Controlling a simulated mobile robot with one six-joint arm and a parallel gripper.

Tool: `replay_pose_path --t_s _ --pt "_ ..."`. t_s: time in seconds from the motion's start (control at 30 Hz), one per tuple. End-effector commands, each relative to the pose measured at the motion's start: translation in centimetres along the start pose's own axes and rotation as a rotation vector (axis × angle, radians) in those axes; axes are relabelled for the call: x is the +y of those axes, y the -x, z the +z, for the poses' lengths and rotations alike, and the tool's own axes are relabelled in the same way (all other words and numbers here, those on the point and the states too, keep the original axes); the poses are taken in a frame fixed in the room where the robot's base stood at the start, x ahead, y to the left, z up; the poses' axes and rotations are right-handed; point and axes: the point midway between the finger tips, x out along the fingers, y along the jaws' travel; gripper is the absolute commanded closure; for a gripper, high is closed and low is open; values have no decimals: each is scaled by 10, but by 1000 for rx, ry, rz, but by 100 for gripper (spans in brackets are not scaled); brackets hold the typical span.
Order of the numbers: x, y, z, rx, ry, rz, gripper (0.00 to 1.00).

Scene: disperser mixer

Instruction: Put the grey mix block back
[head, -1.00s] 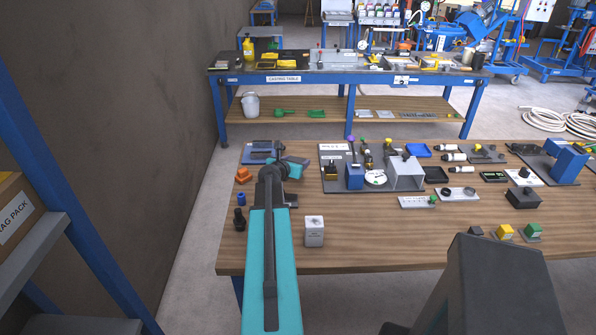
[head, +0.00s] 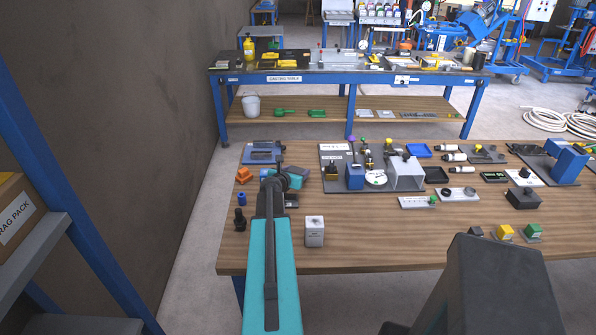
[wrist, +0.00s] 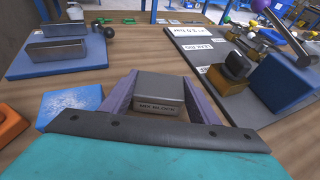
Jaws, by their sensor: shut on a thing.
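My gripper (wrist: 160,97) is shut on the grey mix block (wrist: 160,87), a small box with a label on its near face, in the wrist view. The purple-grey fingers press on its left and right sides. In the head view my gripper (head: 294,172) is over the left part of the near table, and the block cannot be made out there. A blue plate (head: 250,158) lies at the table's far left corner. In the wrist view this plate (wrist: 85,62) is ahead and left of the held block, with grey metal blocks on it.
An orange piece (head: 243,175), a blue cylinder (head: 241,198) and a dark fitting (head: 240,222) stand along the left edge. A white-grey box (head: 314,232) stands near the front. A grey board (wrist: 235,85) with several parts lies right of my gripper. Front-centre wood is clear.

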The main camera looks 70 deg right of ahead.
Motion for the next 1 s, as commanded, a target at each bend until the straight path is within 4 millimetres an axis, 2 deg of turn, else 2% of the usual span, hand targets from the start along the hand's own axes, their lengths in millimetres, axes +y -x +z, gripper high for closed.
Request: replay_pose_path --t_s 0.43,0.47,0.57,1.0 --pt "0 -2 -3 -1 -1 0 79" --pt "-1 -2 -4 0 -1 -1 44" --pt "-1 -2 -3 0 -1 -1 27" --pt "-1 -1 0 -1 -1 -2 27"
